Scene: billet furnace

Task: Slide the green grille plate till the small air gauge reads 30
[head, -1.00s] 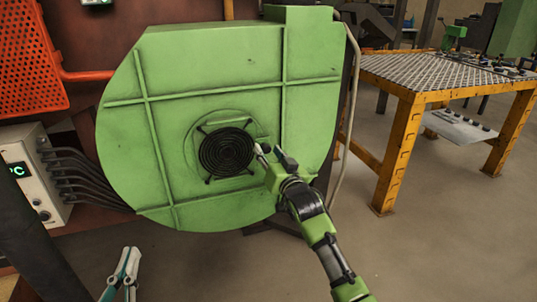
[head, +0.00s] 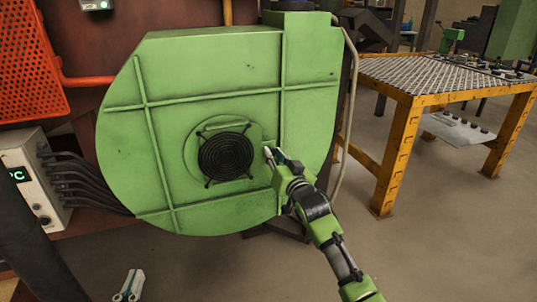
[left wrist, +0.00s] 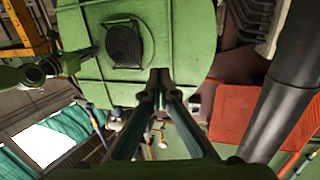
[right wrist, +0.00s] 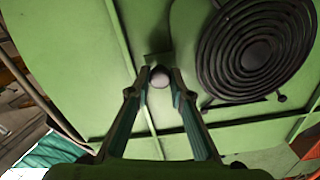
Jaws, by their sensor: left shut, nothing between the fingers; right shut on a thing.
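The green grille plate with its black ring grille (head: 226,157) sits on the front of the big green housing (head: 190,80). A dark gap shows above the grille. My right gripper (head: 270,154) is beside the grille's right edge; in the right wrist view it is shut on a pale round knob (right wrist: 159,77) at a small green tab. The fingers partly hide the knob. My left gripper (head: 128,292) is low at the left, shut and empty, well away from the plate. A small display (head: 97,4) is cut off at the top edge; I cannot read it.
A grey control box (head: 25,180) with a lit display and dark cables stands at the left, beside an orange perforated panel (head: 30,60). A yellow table (head: 410,100) stands at the right. The floor between housing and table is open.

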